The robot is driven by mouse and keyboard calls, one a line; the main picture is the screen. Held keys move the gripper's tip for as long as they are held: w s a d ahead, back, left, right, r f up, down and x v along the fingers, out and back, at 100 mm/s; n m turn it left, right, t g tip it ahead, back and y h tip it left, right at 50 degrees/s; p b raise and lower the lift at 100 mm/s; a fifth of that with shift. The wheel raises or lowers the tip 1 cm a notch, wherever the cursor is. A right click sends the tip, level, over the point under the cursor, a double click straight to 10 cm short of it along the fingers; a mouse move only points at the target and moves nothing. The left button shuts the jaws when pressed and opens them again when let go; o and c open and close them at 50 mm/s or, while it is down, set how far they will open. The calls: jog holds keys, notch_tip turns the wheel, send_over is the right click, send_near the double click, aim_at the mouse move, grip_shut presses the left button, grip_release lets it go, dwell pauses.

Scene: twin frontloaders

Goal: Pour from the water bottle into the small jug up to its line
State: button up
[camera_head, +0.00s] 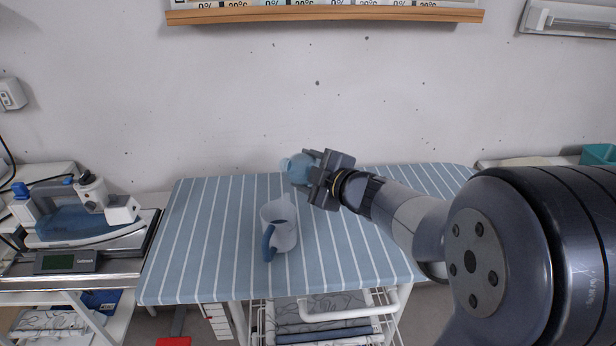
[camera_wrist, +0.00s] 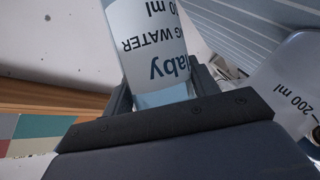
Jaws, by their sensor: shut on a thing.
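The small jug (camera_head: 280,226), pale with a blue handle, stands upright on the striped ironing board (camera_head: 210,240). Part of it also shows at the right of the wrist view (camera_wrist: 292,85), with a 200 ml mark. My gripper (camera_head: 309,168) is shut on the water bottle (camera_head: 296,168), above the board, up and to the right of the jug in the head view. In the wrist view the bottle (camera_wrist: 150,35) sits between the fingers, its label upside down, with clear bluish water at the gripper end. The bottle looks strongly tilted. I cannot see any stream of water.
A wooden shelf (camera_head: 330,15) hangs on the wall above. A wire rack (camera_head: 325,315) is under the board. The board's left part is clear.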

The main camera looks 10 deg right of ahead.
jog(key=shift+s+a+f+n+b, duration=0.25)
jog(key=shift+f+n+b, duration=0.3)
jog(key=shift+b, duration=1.15)
jog(key=shift+t+b, duration=0.3)
jog(key=shift+t, duration=0.1)
jog(key=shift+n+b, duration=0.3)
jog(key=shift+n, duration=0.05)
jog(key=shift+s+f+b, duration=0.15)
jog(key=shift+f+b, duration=0.2)
jog(key=shift+b, duration=0.3)
jog(key=shift+r+n+t+b, duration=0.6)
jog(key=shift+r+n+b, duration=0.25)
jog(key=shift+n+b, duration=0.2)
dwell(3.9)
